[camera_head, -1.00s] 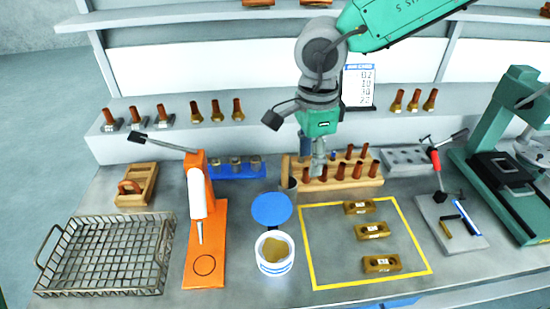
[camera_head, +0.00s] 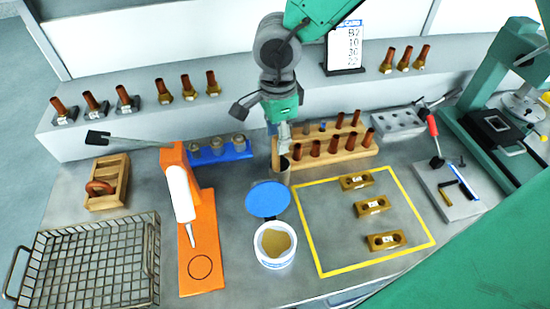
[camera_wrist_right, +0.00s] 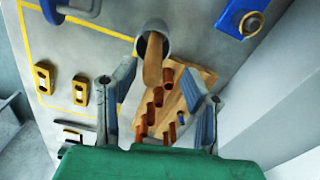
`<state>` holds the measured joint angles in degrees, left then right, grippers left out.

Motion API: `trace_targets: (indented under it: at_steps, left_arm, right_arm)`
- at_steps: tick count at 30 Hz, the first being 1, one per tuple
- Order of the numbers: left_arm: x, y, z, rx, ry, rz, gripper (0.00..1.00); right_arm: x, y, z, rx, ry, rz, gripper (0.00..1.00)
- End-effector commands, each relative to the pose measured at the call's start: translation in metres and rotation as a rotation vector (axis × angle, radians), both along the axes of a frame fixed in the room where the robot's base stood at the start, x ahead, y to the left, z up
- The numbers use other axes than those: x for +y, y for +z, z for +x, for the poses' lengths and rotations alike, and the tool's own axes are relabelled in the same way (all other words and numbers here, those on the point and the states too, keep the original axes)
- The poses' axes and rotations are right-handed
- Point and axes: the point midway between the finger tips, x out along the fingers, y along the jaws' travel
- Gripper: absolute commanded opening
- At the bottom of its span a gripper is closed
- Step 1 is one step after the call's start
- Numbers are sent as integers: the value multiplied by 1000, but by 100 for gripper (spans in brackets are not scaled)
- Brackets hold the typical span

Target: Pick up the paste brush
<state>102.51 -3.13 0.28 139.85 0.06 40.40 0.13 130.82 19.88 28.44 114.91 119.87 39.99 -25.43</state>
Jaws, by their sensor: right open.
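The paste brush (camera_head: 275,154) stands in a small grey cup (camera_head: 283,174) behind the blue lid. Its wooden handle points up, and its lower end is hidden in the cup. In the right wrist view the handle (camera_wrist_right: 153,62) shows between the two fingers, in front of the cup mouth (camera_wrist_right: 152,28). My right gripper (camera_head: 285,138) is open, just above and beside the handle; its jaws (camera_wrist_right: 160,72) hold nothing. Whether a finger touches the handle I cannot tell. My left gripper is not in view.
A wooden rack (camera_head: 330,158) with several copper tubes stands close right of the cup. A blue holder (camera_head: 222,155) and an orange stand (camera_head: 205,245) are to its left. A paste tub (camera_head: 274,262) and blue lid (camera_head: 268,199) lie in front. A shelf (camera_head: 140,135) runs behind.

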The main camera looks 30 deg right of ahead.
Motion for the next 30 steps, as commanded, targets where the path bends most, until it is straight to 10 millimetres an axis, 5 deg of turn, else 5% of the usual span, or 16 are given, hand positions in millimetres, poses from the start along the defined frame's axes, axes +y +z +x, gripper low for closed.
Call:
trace_targets:
  at_steps: [13, 22, 23, 26, 30]
  left_arm:
    - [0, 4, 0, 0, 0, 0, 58]
    - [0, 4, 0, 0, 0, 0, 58]
    - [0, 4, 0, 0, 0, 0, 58]
    - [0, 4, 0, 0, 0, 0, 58]
    - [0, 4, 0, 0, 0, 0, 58]
  right_arm:
    - [4, -51, -4, 1, 1, -1, 40]
    - [5, -56, -5, -2, 1, 2, 40]
    - [5, -56, -5, -1, 1, 2, 37]
    - [5, -56, -4, -1, 1, 2, 2]
    - [5, -57, -4, -1, 0, 2, 0]
